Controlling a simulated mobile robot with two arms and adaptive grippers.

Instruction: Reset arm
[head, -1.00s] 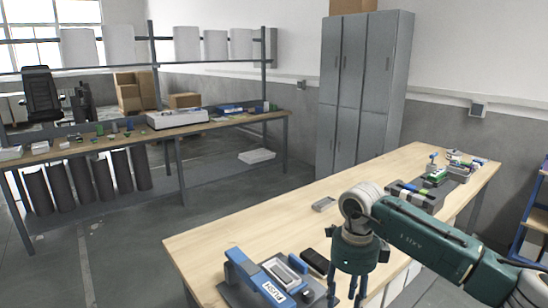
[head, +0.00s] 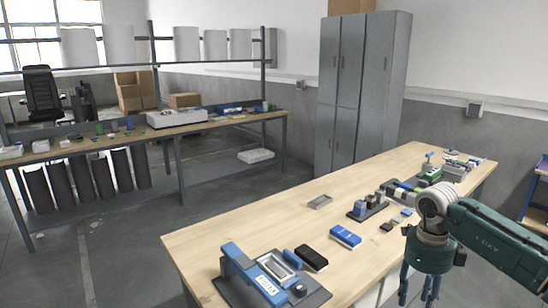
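My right arm comes in from the right edge. Its dark green gripper (head: 417,297) points down at the right front side of the wooden workbench (head: 240,225). Its fingers are spread apart with nothing visible between them, and the tips are close to the bottom edge of the picture. My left gripper is not in view.
On the bench are a blue-and-grey press fixture (head: 238,262), a black case (head: 311,258), a blue box (head: 345,237), a grey tray (head: 320,201) and several small devices farther back. Grey lockers (head: 360,95) stand behind. A second bench (head: 120,143) stands left.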

